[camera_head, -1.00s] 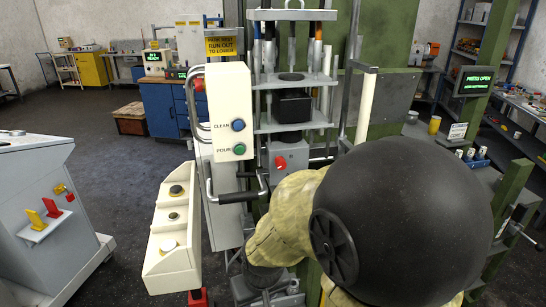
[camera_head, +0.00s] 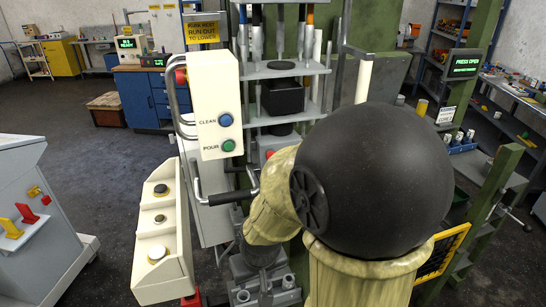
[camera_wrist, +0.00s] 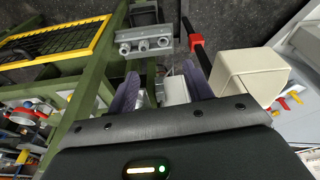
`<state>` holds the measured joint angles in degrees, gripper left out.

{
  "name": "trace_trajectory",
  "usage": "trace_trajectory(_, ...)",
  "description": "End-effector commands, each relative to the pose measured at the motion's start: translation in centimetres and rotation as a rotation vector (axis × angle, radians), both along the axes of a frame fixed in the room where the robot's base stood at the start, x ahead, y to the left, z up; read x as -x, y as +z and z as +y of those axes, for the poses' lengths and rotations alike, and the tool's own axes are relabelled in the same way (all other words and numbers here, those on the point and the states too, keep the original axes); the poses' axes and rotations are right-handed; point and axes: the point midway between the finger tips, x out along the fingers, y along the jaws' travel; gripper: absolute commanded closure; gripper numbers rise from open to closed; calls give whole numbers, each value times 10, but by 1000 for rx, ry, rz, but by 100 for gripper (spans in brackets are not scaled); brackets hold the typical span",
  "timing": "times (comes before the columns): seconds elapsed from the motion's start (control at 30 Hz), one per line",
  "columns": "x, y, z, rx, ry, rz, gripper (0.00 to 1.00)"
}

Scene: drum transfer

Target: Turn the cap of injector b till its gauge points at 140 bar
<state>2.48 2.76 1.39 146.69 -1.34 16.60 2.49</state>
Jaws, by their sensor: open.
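I cannot make out injector b, its cap or its gauge in either view. My gripper (camera_wrist: 162,72) shows in the wrist view with its two fingers apart and nothing clearly held between them. Beyond the fingers are a pale block (camera_wrist: 175,90) and a grey clamp-like block (camera_wrist: 145,42); I cannot tell whether either belongs to an injector. In the head view my own arm, with its black ball and pale sleeve, covers the centre right and hides much behind it.
A pale control panel (camera_head: 213,105) with blue and green buttons stands on a frame left of my arm. A slanted button box (camera_head: 161,235) is below it. A yellow-edged grille (camera_head: 442,255) is at lower right. A grey cabinet (camera_head: 40,215) stands left, with open floor beyond.

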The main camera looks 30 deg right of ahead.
Motion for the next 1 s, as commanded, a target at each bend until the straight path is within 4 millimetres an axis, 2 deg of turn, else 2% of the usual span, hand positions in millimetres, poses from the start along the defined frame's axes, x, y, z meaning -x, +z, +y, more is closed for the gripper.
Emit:
trace_trajectory(0.07, -8, 0, -8, -5, -44, -3, 49)
trace_trajectory(0.27, -33, -18, -31, -73, -204, -47, 49)
trace_trajectory(0.5, -54, -38, -47, -275, -436, -123, 49)
trace_trajectory(0.63, -62, -42, -49, -433, -580, -171, 49)
trace_trajectory(0.83, -77, -31, -48, -733, -829, -262, 49)
trace_trajectory(1.0, -91, -3, -53, -1036, -1064, -359, 49)
